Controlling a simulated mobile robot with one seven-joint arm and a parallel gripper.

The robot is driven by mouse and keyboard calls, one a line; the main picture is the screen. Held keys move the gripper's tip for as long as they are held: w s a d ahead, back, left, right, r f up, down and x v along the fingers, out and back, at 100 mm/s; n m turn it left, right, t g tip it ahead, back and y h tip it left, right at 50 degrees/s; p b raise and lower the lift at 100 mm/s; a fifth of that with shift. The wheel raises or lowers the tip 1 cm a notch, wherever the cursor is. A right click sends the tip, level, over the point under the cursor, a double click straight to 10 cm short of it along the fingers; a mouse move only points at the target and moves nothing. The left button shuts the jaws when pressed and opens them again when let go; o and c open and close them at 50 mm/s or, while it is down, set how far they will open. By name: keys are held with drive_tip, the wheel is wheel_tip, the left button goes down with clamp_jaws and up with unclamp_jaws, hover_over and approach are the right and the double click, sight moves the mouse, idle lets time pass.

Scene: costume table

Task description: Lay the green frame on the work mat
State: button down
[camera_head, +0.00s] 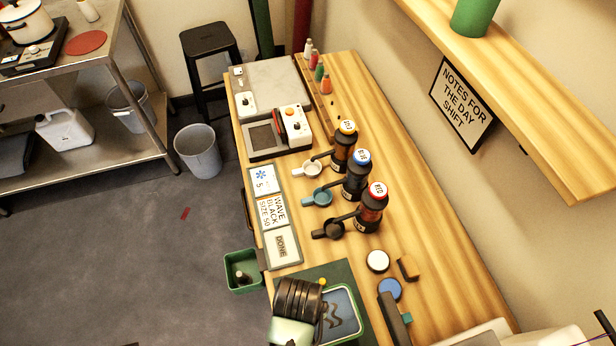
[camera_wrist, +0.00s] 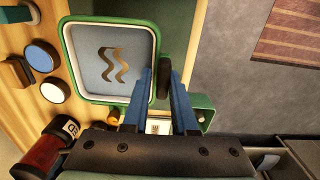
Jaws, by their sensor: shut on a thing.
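The green frame (camera_wrist: 95,70) has rounded corners and a blue-grey panel with a wavy dark motif. It also shows in the head view (camera_head: 342,304) at the table's near end, over the dark green work mat (camera_head: 318,271). My gripper (camera_wrist: 164,88) is shut at the frame's edge, with a dark rounded piece, seemingly the frame's handle, between its blue fingers. In the head view my wrist covers the frame's left side. I cannot tell whether the frame touches the mat.
A white disc (camera_head: 377,260), a blue disc (camera_head: 390,289) and a brown block (camera_head: 408,267) lie right of the mat. Yellow, blue and red-labelled bottles (camera_head: 369,210) stand farther back. A green bin (camera_head: 242,270) hangs at the table's left edge.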

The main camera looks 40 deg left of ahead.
drive_tip(key=shift+f, duration=3.05)
drive_tip(key=c, duration=0.7)
unclamp_jaws()
drive_tip(key=shift+f, duration=0.1)
